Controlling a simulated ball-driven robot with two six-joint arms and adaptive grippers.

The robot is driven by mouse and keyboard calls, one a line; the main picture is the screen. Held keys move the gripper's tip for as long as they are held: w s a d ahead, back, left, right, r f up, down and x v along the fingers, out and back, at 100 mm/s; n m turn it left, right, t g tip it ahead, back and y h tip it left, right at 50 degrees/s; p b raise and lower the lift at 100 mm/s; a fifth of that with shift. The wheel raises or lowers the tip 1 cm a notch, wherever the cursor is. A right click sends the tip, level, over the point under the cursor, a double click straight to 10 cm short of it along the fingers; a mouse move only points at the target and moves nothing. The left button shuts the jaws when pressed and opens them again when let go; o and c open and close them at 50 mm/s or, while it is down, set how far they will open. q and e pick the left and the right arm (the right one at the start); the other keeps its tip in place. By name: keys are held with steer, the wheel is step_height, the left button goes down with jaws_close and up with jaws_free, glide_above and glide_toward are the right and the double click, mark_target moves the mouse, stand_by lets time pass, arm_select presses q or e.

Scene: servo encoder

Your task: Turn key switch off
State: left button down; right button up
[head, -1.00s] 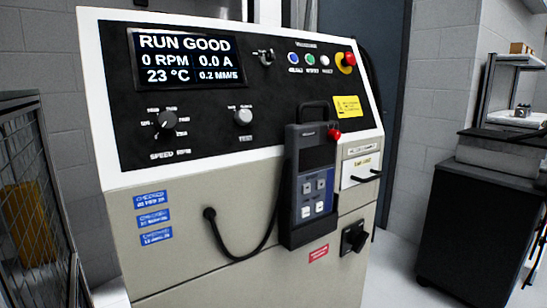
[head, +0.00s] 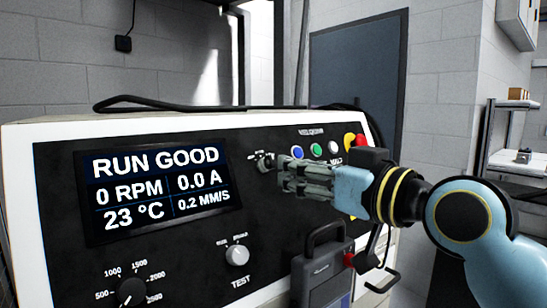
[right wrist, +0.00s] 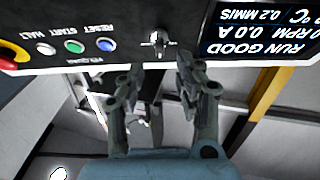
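The key switch (head: 263,160) is a small silver switch with a key, on the black panel right of the display. It also shows in the right wrist view (right wrist: 158,40), upside down, just beyond the fingertips. My right gripper (head: 284,176) comes in from the right, with its fingertips close to the key switch. In the right wrist view my right gripper (right wrist: 160,68) has its two fingers apart with an empty gap, roughly in line with the key. I cannot tell whether a finger touches it. My left gripper is out of view.
The display (head: 160,190) reads RUN GOOD and 0 RPM. Blue, green and white buttons (head: 316,150) and a red emergency stop (head: 361,141) sit right of the key switch. Below are a test knob (head: 237,250), a speed knob (head: 131,292) and a handheld pendant (head: 322,270).

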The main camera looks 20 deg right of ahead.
mark_target(274, 163)
steer(key=p+x, duration=0.1)
steer(key=x, duration=0.5)
steer(key=shift+w+a, duration=0.1)
steer(key=shift+w, duration=0.25)
jaws_close()
